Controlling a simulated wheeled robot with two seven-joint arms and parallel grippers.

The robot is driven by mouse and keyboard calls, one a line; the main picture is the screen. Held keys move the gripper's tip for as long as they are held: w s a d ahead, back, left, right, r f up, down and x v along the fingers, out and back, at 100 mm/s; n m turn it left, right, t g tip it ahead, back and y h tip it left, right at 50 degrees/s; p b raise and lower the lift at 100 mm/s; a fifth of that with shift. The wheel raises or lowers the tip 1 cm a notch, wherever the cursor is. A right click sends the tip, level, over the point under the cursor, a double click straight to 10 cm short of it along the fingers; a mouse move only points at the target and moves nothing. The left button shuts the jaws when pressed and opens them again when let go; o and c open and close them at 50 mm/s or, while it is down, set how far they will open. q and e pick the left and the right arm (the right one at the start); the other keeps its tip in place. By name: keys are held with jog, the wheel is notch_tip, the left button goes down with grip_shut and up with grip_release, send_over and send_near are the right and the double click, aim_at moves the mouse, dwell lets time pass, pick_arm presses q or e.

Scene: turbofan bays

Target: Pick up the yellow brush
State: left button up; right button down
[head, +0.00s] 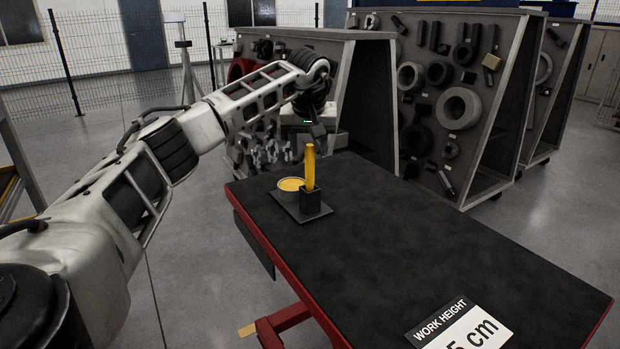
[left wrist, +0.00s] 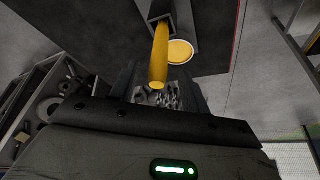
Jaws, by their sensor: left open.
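The yellow brush (head: 309,167) stands upright in a dark square holder (head: 310,201) near the table's far left corner. Its yellow handle (left wrist: 160,55) also shows in the left wrist view, end toward the camera; its bristles are hidden in the holder. My left gripper (head: 314,130) is open, just above and beyond the brush in the head view. In the left wrist view the handle's end appears in front of the space between the dark fingers, and nothing is gripped. My right gripper is in neither view.
A round tub of yellow material (head: 290,185) stands close to the holder on a dark plate. The black table top (head: 400,230) is otherwise clear except for a work height sign (head: 462,325). Slanted racks with dark rings and parts (head: 440,100) stand behind.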

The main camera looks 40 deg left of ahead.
aim_at(310, 163)
pick_arm(q)
jog(key=x, duration=0.5)
jog(key=shift+d+f, duration=0.2)
jog(key=shift+f, duration=0.2)
jog(key=shift+c, duration=0.3)
grip_shut()
